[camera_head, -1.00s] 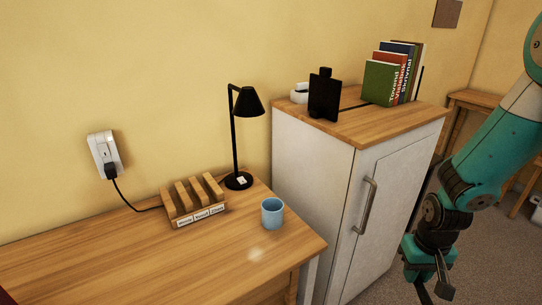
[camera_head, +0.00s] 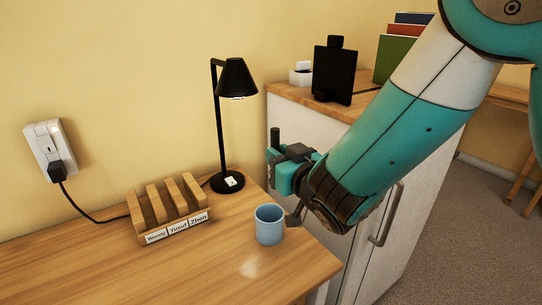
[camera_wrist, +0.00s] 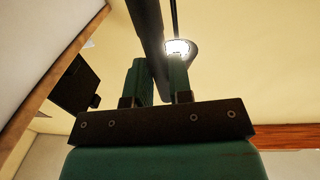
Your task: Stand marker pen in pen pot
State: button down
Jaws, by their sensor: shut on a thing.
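The pen pot (camera_head: 269,230), a light blue cup, stands upright on the wooden desk near its right end. My gripper (camera_head: 284,172) is above it and slightly to its right, in front of the white cabinet. It is shut on the marker pen, whose dark upper end (camera_head: 303,138) sticks up above the jaws in the head view. In the wrist view the pen (camera_wrist: 149,35) is a long dark bar running up between my two green fingers (camera_wrist: 160,82). The pen is apart from the pot's opening. Its lower part is mostly hidden by my gripper and arm.
A black lamp (camera_head: 219,130) stands behind the pot. A wooden slotted holder (camera_head: 170,215) with name labels is at left, beside a plugged wall socket (camera_head: 48,148). The white cabinet (camera_head: 378,205) carries a black stand (camera_head: 333,75) and books (camera_head: 395,55). The desk front (camera_head: 130,275) is clear.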

notch_tip(320, 180, down, 11)
jog(key=a+b, duration=0.1)
jog(key=b, duration=1.1)
jog(key=shift+s+f+y, duration=0.15)
jog(key=shift+f+y, duration=0.05)
jog(key=shift+y, duration=0.2)
jog(key=shift+a, duration=0.1)
jog(key=c, duration=0.9)
grip_release()
jog(key=shift+c, duration=0.2)
